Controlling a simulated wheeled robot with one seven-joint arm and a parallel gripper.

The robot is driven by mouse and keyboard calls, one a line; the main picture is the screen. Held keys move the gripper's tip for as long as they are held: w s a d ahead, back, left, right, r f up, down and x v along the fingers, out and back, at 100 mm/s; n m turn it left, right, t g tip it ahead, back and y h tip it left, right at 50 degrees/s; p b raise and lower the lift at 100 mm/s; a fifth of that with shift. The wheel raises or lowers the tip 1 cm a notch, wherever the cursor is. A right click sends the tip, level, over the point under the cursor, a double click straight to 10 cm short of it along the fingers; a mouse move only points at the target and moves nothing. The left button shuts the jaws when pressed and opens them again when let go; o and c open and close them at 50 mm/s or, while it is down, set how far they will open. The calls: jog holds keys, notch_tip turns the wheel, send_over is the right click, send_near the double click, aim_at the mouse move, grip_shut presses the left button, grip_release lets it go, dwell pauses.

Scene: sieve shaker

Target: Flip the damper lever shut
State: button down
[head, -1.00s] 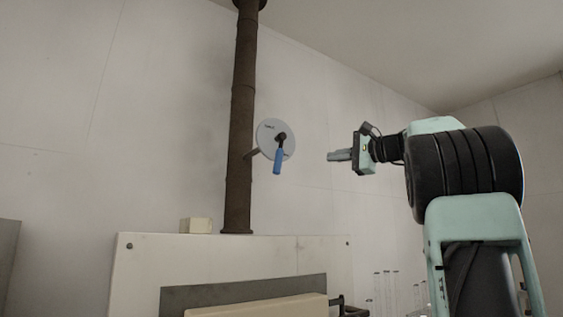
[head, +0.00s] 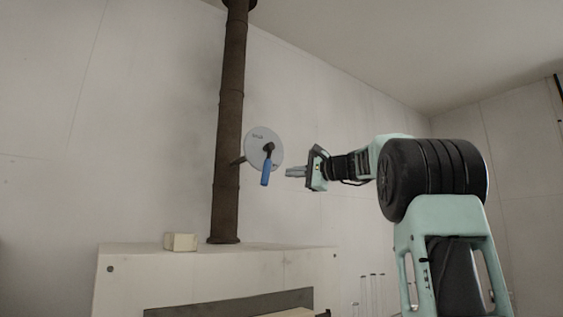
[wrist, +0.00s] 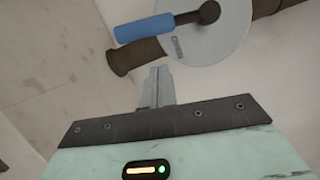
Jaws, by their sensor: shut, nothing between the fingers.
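The damper lever has a blue grip (head: 265,173) and hangs down, slightly tilted, from a dark hub on a round pale disc (head: 257,143). The disc is mounted on the brown vertical pipe (head: 229,130). My gripper (head: 288,172) is shut and empty, just right of the blue grip, with a small gap in the head view. In the wrist view the blue grip (wrist: 144,28) lies beyond and above my gripper's fingertips (wrist: 158,72).
A white cabinet (head: 210,272) stands below the pipe, with a small cream block (head: 180,242) on top. Several thin glass tubes (head: 372,290) stand at its right. The space around the disc and to its right is open.

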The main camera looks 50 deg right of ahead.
aim_at(268, 163)
jog(key=shift+w+a+r+p, duration=0.15)
jog(key=shift+w+a+p, duration=0.25)
jog(key=shift+w+a, duration=0.3)
jog(key=shift+w+a+r+p, duration=0.15)
jog(key=shift+w+a+p, duration=0.2)
jog(key=shift+w+a, duration=0.35)
jog(key=shift+a, duration=0.1)
jog(key=shift+s+a+m, duration=0.1)
jog(key=shift+a+m, duration=0.1)
jog(key=shift+m, duration=0.2)
